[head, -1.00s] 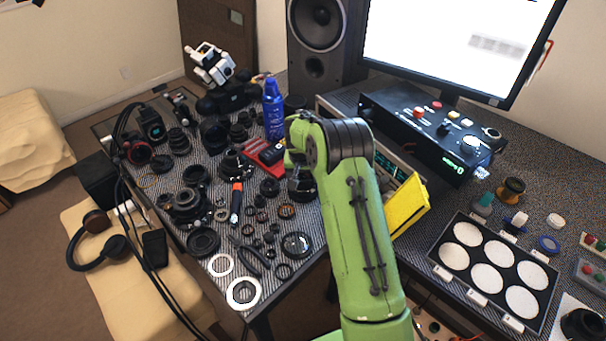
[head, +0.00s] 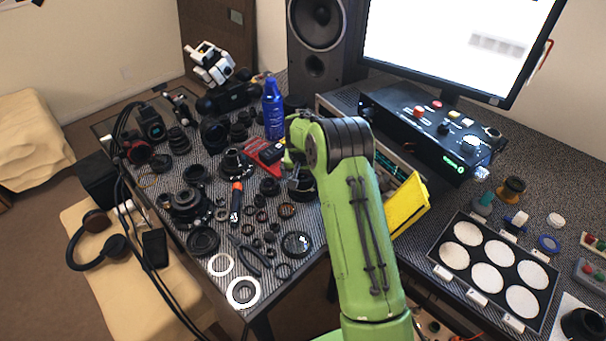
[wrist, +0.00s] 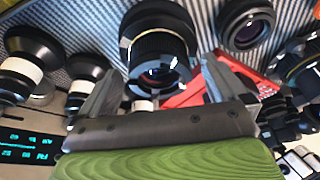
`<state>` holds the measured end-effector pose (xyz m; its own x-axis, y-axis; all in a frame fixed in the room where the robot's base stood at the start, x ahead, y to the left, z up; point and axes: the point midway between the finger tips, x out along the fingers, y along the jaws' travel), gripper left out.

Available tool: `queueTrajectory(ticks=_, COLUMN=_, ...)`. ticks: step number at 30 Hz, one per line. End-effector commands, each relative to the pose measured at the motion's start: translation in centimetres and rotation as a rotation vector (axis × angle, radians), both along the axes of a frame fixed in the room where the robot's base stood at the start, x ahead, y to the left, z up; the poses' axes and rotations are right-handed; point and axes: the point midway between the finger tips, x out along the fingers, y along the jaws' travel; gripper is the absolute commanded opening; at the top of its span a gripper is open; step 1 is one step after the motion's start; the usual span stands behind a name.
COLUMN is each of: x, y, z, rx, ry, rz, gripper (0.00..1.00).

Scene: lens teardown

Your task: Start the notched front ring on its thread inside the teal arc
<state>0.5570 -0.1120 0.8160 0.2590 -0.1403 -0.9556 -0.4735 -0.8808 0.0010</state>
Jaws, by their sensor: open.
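My gripper (wrist: 162,66) is open, its two grey fingers apart on either side of a dark lens barrel (wrist: 158,38). The barrel stands in the middle of the wrist view with a dark ring and glass at its near end. I cannot tell whether the fingers touch it. In the head view the green arm hides most of my gripper and what lies under it. No teal arc can be made out in either view. I cannot tell which dark ring is the notched front ring; several loose rings lie on the striped mat (head: 215,290).
A red tray (wrist: 197,95) lies just behind the right finger. Other lenses (wrist: 30,62) stand close at left, and another lens (wrist: 245,25) is at upper right. The mat is crowded.

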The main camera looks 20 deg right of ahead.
Motion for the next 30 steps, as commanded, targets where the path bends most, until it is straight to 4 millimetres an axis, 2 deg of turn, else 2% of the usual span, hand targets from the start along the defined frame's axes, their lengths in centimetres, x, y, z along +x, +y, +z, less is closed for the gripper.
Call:
queueTrajectory(ticks=15, x=-3.3, y=1.8, z=12.7, rx=-0.001, ry=-0.004, rz=0.0, gripper=0.99)
queueTrajectory(ticks=19, x=-3.8, y=2.1, z=14.4, rx=-0.001, ry=-0.002, rz=0.0, gripper=0.99)
queueTrajectory(ticks=26, x=-4.1, y=2.2, z=15.0, rx=-0.001, ry=-0.001, rz=0.002, gripper=0.99)
queueTrajectory(ticks=28, x=-4.8, y=2.7, z=16.6, rx=-0.005, ry=-0.011, rz=0.019, gripper=0.99)
queueTrajectory(ticks=30, x=-6.7, y=3.6, z=19.7, rx=-0.015, ry=-0.027, rz=0.059, gripper=0.99)
